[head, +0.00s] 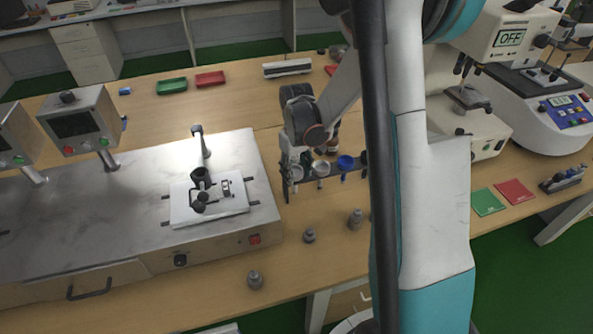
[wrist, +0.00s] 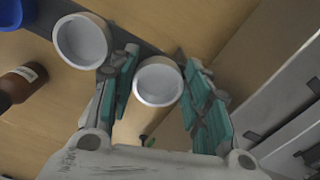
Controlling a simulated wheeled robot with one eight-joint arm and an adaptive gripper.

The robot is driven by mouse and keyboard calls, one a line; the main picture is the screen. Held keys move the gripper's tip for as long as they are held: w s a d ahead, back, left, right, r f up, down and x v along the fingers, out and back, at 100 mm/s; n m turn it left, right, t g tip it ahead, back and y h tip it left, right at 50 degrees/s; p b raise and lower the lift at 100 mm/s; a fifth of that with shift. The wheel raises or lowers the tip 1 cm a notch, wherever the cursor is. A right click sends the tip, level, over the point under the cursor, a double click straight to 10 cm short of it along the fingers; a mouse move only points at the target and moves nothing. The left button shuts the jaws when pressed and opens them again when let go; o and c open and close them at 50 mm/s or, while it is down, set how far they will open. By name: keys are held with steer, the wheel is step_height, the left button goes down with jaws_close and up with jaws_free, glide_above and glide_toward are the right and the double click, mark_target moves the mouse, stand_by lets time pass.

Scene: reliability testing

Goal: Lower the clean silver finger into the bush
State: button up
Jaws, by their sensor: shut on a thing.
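My gripper (wrist: 160,80) is shut on a silver finger (wrist: 158,84), a pale, cup-ended tube between its green pads. In the head view my gripper (head: 293,168) is at the left end of a dark rack; the held finger (head: 296,173) partly shows there. A second silver finger (wrist: 82,42) is beside it in the rack (wrist: 137,37). I cannot tell whether the held finger is clear of the rack. A dark upright cylinder (head: 199,176), which may be the bush, stands on a white plate (head: 222,208) to the left. Its opening is hard to make out.
A blue finger (head: 345,162) is farther right in the rack. A brown bottle (wrist: 22,82) stands behind it. A thin post (head: 205,145) rises behind the plate on the metal bench (head: 110,220).

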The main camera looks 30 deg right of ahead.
step_height(320, 180, up, 10)
steer(key=p, duration=0.5)
steer(key=shift+f+p, duration=0.25)
steer(key=shift+p, duration=0.15)
stand_by(0.8)
